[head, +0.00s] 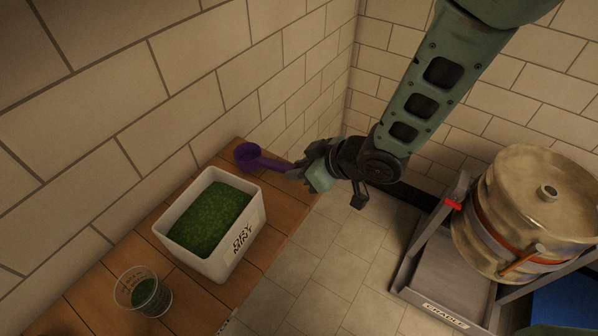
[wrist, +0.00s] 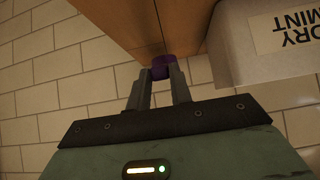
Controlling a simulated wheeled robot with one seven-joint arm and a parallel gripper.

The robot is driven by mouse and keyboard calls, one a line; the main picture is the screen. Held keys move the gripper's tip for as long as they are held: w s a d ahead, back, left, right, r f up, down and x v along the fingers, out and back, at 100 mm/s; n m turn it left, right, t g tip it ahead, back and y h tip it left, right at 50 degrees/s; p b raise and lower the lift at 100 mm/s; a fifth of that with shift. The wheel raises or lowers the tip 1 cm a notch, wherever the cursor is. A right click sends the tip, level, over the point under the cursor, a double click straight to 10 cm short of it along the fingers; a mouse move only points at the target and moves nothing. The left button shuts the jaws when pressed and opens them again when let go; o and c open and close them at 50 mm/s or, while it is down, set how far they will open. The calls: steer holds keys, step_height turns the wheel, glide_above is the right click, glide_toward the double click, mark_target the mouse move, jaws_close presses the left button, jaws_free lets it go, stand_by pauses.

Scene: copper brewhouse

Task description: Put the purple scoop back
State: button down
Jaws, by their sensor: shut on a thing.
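The purple scoop (head: 262,160) is held by its handle in my gripper (head: 304,172), with its round bowl out to the left. The bowl is above or near the back end of the wooden counter; I cannot tell whether it touches. In the wrist view a small part of the purple scoop (wrist: 162,66) shows between the fingertips of my gripper (wrist: 160,76). A white tub (head: 238,245) labelled DRY MINT, filled with green flakes (head: 208,218), stands on the counter just in front of the scoop. The tub (wrist: 235,50) also shows at the upper right of the wrist view.
A clear measuring cup (head: 143,292) with some green contents stands on the wooden counter (head: 185,310) in front of the tub. A metal keg (head: 535,215) sits in a grey cradle (head: 432,285) on the right. Tiled walls close off the left and back. Floor between counter and cradle is clear.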

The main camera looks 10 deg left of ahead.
steer(key=shift+f, duration=1.2)
steer(key=shift+f, duration=0.2)
steer(key=c, duration=1.3)
jaws_free()
steer(key=shift+o, duration=0.2)
steer(key=shift+r, duration=0.15)
